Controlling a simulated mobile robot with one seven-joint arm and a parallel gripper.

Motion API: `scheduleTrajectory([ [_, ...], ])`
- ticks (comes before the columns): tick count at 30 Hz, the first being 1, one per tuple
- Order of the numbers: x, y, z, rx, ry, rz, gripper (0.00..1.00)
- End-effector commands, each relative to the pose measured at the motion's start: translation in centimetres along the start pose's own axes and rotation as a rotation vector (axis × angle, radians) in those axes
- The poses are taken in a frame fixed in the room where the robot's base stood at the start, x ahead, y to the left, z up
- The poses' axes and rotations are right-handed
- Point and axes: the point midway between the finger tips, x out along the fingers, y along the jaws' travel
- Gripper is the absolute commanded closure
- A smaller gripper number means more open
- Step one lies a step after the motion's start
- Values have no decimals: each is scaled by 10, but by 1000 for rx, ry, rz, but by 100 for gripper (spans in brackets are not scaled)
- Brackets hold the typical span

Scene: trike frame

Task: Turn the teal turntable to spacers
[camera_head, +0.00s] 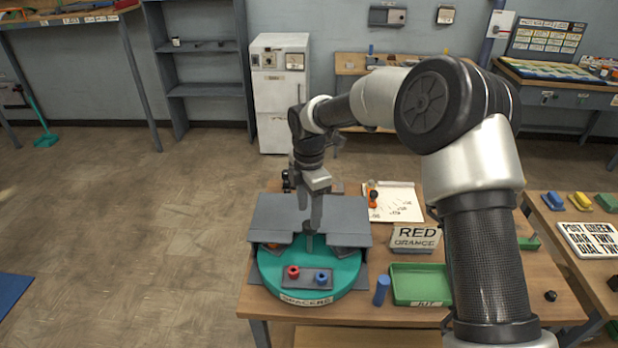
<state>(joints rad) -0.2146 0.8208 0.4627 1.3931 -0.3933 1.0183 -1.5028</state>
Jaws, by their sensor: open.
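The teal turntable (267,270) sits at the front left of the wooden table, partly under a grey cover (345,222). A label reading SPACERS (306,300) shows at its front edge. In its open front part a grey plate (306,282) carries a red ring-shaped piece (293,272) and a blue one (322,277). My gripper (312,222) points down over the cover, close to the post. It is open with nothing seen in it. Contact with the post cannot be told.
A blue cylinder (381,290) stands right of the turntable, beside a green tray (420,284). Another table (590,270) stands at right. The floor at left is mostly clear.

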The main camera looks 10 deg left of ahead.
Motion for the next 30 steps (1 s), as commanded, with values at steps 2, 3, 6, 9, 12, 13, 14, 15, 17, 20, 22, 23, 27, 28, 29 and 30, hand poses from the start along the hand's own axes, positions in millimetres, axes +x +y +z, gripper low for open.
scheduleTrajectory([
  [2, -22, 1, 1, 0, -2, 6, 51],
  [3, -31, 1, 1, -1, -2, 6, 51],
  [6, -57, 1, 0, 0, -1, 5, 51],
  [9, -81, 1, 0, 0, -1, 5, 51],
  [12, -102, 1, 0, -1, -1, 5, 51],
  [13, -107, 1, 0, -1, -1, 5, 51],
  [14, -112, 1, 0, -1, 0, 4, 51],
  [15, -118, 1, 0, -1, 0, 4, 51],
  [17, -125, 1, 0, -1, 0, 3, 51],
  [20, -133, 0, 0, -1, 0, 1, 51],
  [22, -136, 0, 0, -1, 0, 1, 51],
  [23, -136, 0, 0, -1, 0, 1, 51],
  [27, -137, 0, 0, -1, 0, 1, 51],
  [28, -137, 0, 0, -1, 0, 1, 51],
  [29, -137, 0, 0, -1, 0, 1, 51],
  [30, -137, 0, 0, -1, 0, 1, 51],
])
